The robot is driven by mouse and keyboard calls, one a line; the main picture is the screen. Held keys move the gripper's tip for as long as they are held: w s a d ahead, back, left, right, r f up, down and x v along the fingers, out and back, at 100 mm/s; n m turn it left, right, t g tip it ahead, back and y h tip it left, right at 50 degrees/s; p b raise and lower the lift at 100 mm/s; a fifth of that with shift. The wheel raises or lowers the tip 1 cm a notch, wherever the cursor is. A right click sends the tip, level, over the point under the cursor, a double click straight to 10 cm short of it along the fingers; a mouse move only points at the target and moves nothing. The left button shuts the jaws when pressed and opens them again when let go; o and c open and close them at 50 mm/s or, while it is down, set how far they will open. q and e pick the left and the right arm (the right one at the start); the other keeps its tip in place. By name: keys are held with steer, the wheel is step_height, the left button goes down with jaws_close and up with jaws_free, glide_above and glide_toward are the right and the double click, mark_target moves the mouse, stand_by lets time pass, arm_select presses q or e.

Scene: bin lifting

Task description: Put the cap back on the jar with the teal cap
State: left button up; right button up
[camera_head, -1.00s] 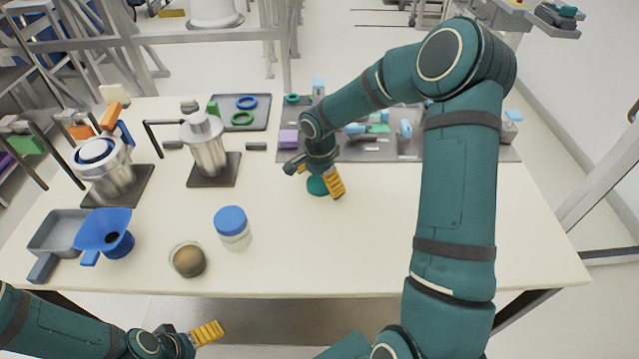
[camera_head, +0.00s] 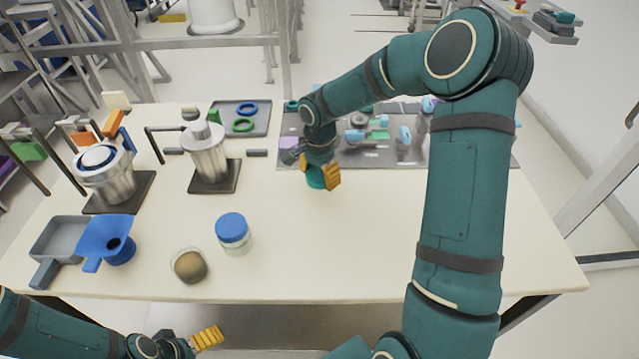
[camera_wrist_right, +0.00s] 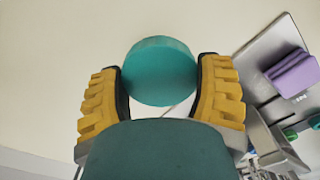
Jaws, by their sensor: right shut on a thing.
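The round teal cap (camera_head: 316,180) is between the yellow fingers of my right gripper (camera_head: 320,174), over the middle of the table. The right wrist view shows the cap's flat face (camera_wrist_right: 160,70) with a finger of the right gripper (camera_wrist_right: 160,88) on each side, shut on it. The cap's height above the table is hard to tell. An uncapped jar (camera_head: 189,265) with brownish contents stands near the front edge, left of my right gripper. My left gripper (camera_head: 207,338) is low at the front, off the table; only one finger pad shows clearly.
A jar with a blue cap (camera_head: 232,231) stands just right of the uncapped jar. A blue funnel (camera_head: 105,238) and a grey scoop (camera_head: 57,238) lie at the left. Metal canisters (camera_head: 205,155) stand behind. A grey mat (camera_head: 440,155) with small parts is at the back right. The front right is bare.

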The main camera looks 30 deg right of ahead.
mark_target(319, 174)
arm_select(q)
steer(key=shift+w+r+p, duration=0.1)
steer(key=shift+r+p, duration=0.2)
steer(key=shift+r, duration=0.05)
arm_select(e)
steer(key=shift+r, duration=2.4)
